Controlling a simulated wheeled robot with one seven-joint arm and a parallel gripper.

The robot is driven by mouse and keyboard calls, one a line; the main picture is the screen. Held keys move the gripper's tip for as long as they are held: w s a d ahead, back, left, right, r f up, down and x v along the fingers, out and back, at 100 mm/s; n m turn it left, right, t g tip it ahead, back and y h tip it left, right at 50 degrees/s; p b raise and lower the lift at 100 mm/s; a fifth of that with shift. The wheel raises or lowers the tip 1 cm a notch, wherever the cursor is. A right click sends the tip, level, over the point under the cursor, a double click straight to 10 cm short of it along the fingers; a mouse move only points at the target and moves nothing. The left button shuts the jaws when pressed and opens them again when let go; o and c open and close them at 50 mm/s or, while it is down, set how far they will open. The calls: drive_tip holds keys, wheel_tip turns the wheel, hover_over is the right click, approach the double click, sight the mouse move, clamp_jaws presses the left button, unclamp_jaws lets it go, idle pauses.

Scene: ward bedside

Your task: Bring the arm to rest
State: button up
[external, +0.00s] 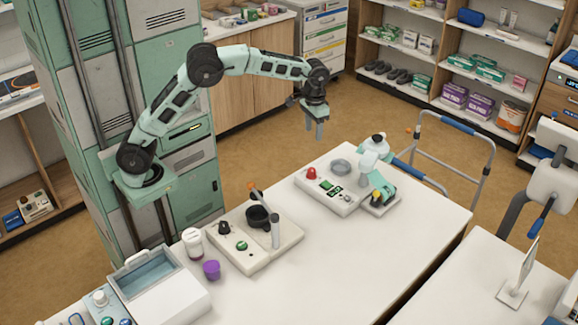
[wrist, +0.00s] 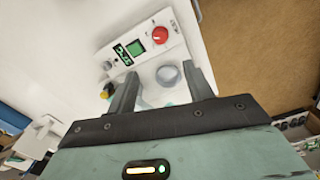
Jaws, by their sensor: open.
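My gripper (external: 317,128) hangs from the outstretched arm, fingers pointing down, above and behind the far edge of the white table (external: 345,248). In the wrist view my gripper (wrist: 160,92) shows two grey fingers spread apart with nothing held between them. Beyond the fingers is a white device panel (wrist: 143,52) with a red button, a green screen and a grey ring. The same device (external: 326,192) stands on the table in the external view, below my gripper and clear of it.
A second device (external: 255,237) with a black cup and upright post stands nearer, beside a purple cup (external: 211,270), a white bottle (external: 193,243) and a lidded box (external: 160,288). A walker frame (external: 450,150) stands behind the table. The table's right part is bare.

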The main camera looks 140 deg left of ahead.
drive_tip(key=s+d+f+m, duration=0.2)
drive_tip(key=s+d, duration=0.2)
drive_tip(key=d, duration=0.6)
drive_tip(key=s+d+f+m, duration=0.2)
drive_tip(key=s+d, duration=0.3)
drive_tip(key=d, duration=0.6)
drive_tip(key=s+d+f+m, duration=0.2)
drive_tip(key=s+d, duration=0.3)
drive_tip(key=d, duration=0.5)
drive_tip(key=shift+d+f+m+y, duration=0.3)
drive_tip(key=shift+d+f+m, duration=0.1)
drive_tip(key=shift+m, duration=0.3)
